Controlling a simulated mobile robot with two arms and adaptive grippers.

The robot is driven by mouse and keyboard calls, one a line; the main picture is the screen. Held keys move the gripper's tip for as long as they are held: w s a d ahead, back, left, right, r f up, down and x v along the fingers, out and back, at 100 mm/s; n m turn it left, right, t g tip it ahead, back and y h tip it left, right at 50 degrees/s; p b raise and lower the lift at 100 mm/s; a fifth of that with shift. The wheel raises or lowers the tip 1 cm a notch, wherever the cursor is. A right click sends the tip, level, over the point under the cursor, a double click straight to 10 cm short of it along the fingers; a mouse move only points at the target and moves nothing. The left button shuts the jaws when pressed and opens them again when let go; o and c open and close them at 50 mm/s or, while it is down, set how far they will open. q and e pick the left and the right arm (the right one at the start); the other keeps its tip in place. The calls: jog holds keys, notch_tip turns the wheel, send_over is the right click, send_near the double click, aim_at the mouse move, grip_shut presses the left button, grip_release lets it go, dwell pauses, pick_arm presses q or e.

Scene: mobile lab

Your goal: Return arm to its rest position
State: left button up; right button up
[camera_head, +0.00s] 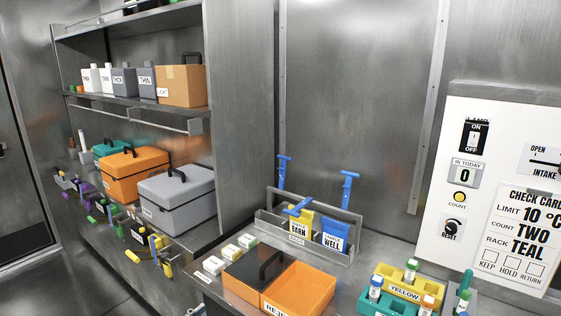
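Neither of my arms nor grippers shows in the head view. The view takes in a steel bench (215,290) in front, a shelf unit at the left and a white panel (505,190) at the right. A small shiny piece at the bottom edge, left of the bench, is cut off and I cannot tell what it is.
On the bench stand an orange REJECT box (297,290), a grey rack (346,252) with blue-handled tools, and yellow (402,286) and teal (385,303) vial racks. Orange (135,178) and grey (178,200) cases sit on the left shelf, with small objects along its front edge.

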pick_arm(q)
jog(key=s+a+f+n+g+y, duration=0.1)
jog(key=s+a+f+n+y, duration=0.2)
jog(key=f, duration=0.7)
jog(key=a+f+n+g+y, duration=0.1)
jog(key=a+f+y, duration=0.25)
jog(key=f, duration=0.75)
jog(key=s+a+f+n+g+y, duration=0.2)
jog(key=s+a+f+g+y, duration=0.1)
jog(key=s+f, duration=1)
jog(key=s+d+f+g, duration=0.1)
jog(key=s+f+g, duration=0.2)
jog(key=s, duration=0.9)
jog(key=s+d+f+g, duration=0.2)
jog(key=s+f+g, duration=0.1)
jog(key=s+f, duration=0.7)
jog(key=s+d+f+n+g, duration=0.1)
jog(key=s+f, duration=0.5)
jog(key=s, duration=0.7)
jog(key=shift+s+d+f+g+y, duration=0.35)
jog(key=shift+d+g+y, duration=0.1)
jog(key=shift+d+g, duration=0.4)
